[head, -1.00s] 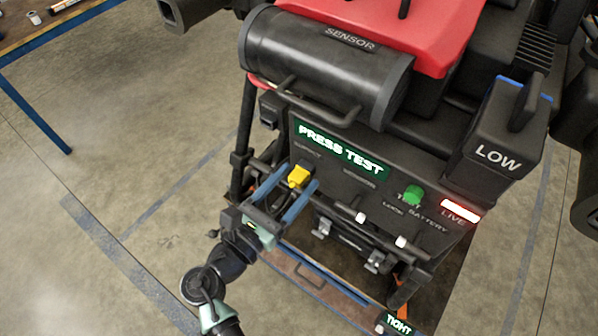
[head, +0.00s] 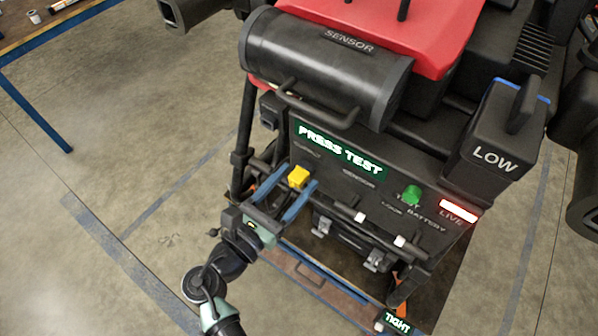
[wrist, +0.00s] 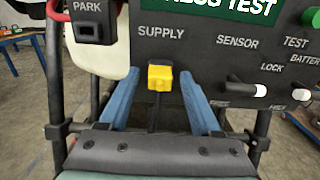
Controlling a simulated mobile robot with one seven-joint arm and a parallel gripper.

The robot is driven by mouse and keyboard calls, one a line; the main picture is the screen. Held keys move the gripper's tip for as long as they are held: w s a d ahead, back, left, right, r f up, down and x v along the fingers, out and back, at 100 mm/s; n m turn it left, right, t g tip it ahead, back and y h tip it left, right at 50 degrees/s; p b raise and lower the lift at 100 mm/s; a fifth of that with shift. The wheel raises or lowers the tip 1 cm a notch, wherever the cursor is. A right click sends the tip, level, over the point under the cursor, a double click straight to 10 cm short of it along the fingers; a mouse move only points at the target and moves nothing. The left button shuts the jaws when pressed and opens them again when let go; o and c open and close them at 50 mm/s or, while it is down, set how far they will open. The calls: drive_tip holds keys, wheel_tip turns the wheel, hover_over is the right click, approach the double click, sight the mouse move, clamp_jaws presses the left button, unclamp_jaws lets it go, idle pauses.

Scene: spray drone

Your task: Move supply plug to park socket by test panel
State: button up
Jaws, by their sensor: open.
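The yellow supply plug (head: 299,177) sits at the front panel, under the SUPPLY label in the wrist view (wrist: 160,77), with a dark lead hanging below it. My gripper (head: 296,190) is open. Its two blue fingers stand on either side of the plug and below it, with gaps in the wrist view (wrist: 160,90). The park socket (wrist: 94,27) is a black block marked PARK, up and left of the plug. The test panel (head: 340,150) shows a green PRESS TEST display.
A green button (head: 412,195), a lit LIVE lamp (head: 458,211) and white-tipped levers (head: 399,241) are on the panel's right. A black cylinder marked SENSOR (head: 330,65) overhangs the panel. A blue-framed table (head: 40,45) stands far left. Floor is clear at left.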

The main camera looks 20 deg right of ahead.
drive_tip(key=shift+c, duration=0.3)
clamp_jaws()
idle(1.0)
drive_tip(key=shift+a, duration=0.1)
drive_tip(key=shift+p+v, duration=0.95)
drive_tip(key=shift+v, duration=2)
